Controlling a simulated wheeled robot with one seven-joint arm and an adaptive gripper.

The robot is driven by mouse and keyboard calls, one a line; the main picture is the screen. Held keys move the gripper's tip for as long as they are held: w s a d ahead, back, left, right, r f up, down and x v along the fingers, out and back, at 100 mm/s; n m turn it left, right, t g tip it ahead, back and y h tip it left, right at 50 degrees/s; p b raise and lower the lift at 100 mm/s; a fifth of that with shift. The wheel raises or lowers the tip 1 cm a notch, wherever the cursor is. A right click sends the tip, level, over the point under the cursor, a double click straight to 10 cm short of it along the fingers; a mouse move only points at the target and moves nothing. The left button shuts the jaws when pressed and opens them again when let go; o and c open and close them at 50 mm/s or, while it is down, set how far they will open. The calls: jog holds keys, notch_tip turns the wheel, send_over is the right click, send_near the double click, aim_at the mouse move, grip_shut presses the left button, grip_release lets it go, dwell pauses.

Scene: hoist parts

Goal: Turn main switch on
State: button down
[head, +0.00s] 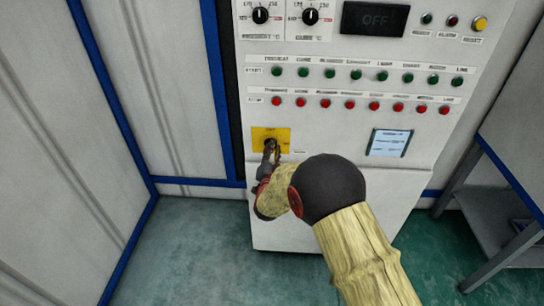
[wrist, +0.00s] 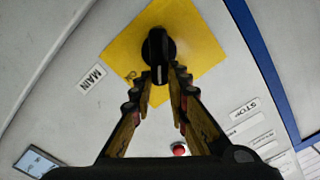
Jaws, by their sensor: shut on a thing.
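The main switch is a black rotary knob on a yellow plate (head: 284,134) low on the left of the white control cabinet. In the wrist view the black knob (wrist: 157,50) sits on the yellow plate (wrist: 190,25), with a label reading MAIN beside it. My gripper (head: 271,150) reaches the knob from below. In the wrist view my gripper (wrist: 160,75) has its two fingertips at either side of the knob's lower end, shut on it. In the head view the fingers hide part of the knob. The knob's marking is too small to read.
The cabinet carries a row of green buttons (head: 355,74), a row of red buttons (head: 350,104), two dials and a dark display (head: 375,19) reading OFF. A small screen (head: 390,143) is right of the switch. A grey table (head: 500,215) stands at right; wall panels stand at left.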

jog(key=shift+d+f+m+b, duration=0.2)
jog(key=shift+f+m+b, duration=0.2)
jog(key=shift+m+b, duration=1.1)
jog(key=shift+d+f+m+b, duration=0.3)
jog(key=shift+m+b, duration=0.75)
jog(key=shift+m, duration=0.85)
jog(key=shift+d+f+m+b, duration=0.1)
jog(key=shift+f+m+b, duration=0.35)
jog(key=shift+m+b, duration=1.05)
jog(key=shift+m, duration=0.4)
jog(key=c, duration=1.7)
grip_release()
jog(key=shift+s, duration=0.15)
jog(key=s, duration=1.1)
jog(key=shift+s+a, duration=0.25)
jog(key=shift+s, duration=0.15)
